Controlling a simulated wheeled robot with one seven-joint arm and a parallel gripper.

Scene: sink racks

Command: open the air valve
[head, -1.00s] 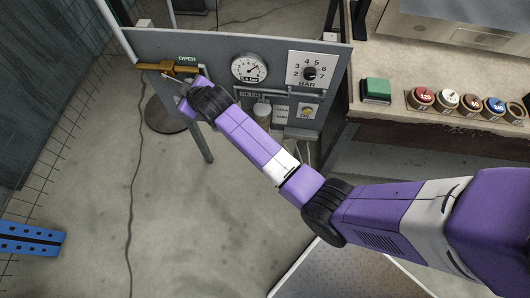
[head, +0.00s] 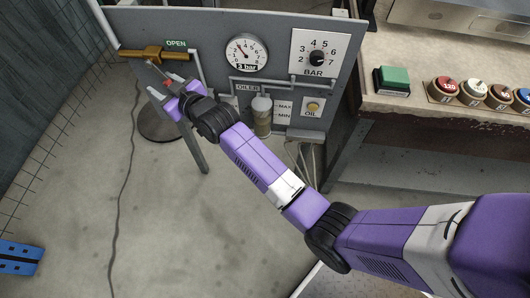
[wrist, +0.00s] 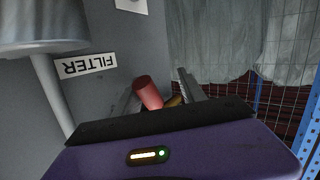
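The air valve (head: 150,54) is a brass-coloured fitting at the panel's upper left, beside a green OPEN label (head: 176,43). A red cylindrical piece, seemingly its handle, shows in the wrist view (wrist: 148,93) with a brass part (wrist: 174,101) behind it. My gripper (head: 165,76) is just below and in front of the valve. Its fingers look apart, with the red piece between or just beyond them; contact cannot be told. My gripper partly hides the fittings below the valve. The round gauge (head: 246,54) has a readout that looks like 3 bar.
The grey panel (head: 212,27) also carries a BAR dial (head: 317,57) and an oiler (head: 262,113). A FILTER label (wrist: 85,66) shows in the wrist view. A counter with a green button (head: 392,79) and several coloured knobs is at right.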

